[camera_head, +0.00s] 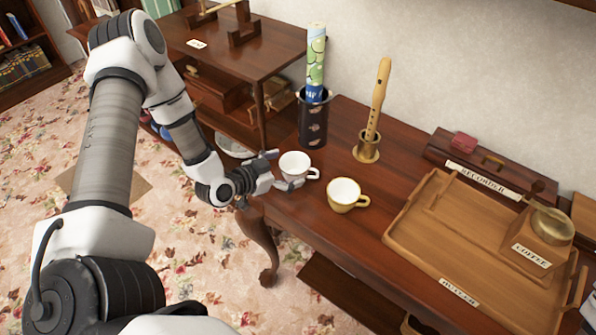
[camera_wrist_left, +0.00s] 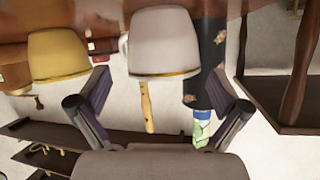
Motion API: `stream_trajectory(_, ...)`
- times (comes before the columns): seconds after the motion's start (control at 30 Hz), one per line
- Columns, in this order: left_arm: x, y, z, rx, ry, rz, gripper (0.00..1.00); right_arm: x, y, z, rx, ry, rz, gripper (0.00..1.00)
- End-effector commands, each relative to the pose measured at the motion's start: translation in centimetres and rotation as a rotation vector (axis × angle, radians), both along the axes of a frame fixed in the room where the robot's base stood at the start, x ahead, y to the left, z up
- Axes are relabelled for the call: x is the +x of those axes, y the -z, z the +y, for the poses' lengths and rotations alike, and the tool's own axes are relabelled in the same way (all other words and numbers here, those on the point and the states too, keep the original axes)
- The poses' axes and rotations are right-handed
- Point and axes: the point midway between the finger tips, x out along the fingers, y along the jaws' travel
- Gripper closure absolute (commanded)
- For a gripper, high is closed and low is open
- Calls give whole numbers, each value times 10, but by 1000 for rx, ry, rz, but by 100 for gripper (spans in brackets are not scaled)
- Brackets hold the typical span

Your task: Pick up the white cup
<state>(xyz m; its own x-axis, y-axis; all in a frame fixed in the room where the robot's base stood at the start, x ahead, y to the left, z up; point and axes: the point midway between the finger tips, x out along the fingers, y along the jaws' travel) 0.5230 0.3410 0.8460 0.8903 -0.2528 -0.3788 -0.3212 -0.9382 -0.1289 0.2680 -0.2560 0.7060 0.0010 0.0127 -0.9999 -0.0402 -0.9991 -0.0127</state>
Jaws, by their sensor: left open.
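The white cup (camera_head: 296,164) stands upright near the left front edge of the dark wooden table (camera_head: 330,237), its handle toward the right. It also shows upside down in the left wrist view (camera_wrist_left: 163,42), with a thin gold rim. My left gripper (camera_head: 279,170) is open at the cup's left side, its fingertips close around that side. In the left wrist view the open fingers (camera_wrist_left: 162,85) spread to either side of the cup's width, with the cup just ahead of them. I cannot tell whether they touch it. My right gripper is not in view.
A yellow cup (camera_head: 344,194) stands close to the right. Behind are a dark holder (camera_head: 312,122) with a rolled paper (camera_head: 315,62) and a recorder (camera_head: 380,88) in a brass stand (camera_head: 367,147). A wooden tray (camera_head: 412,240) with a coffee grinder (camera_head: 540,240) fills the right.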

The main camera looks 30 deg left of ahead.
Motion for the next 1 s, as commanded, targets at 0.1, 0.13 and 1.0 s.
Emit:
stream_trajectory(0.1,19,11,-5,7,6,2,0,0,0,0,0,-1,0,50)
stream_trajectory(0.13,23,13,-6,5,5,2,0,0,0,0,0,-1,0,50)
stream_trajectory(1.0,30,11,-7,0,-2,3,57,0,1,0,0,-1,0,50)
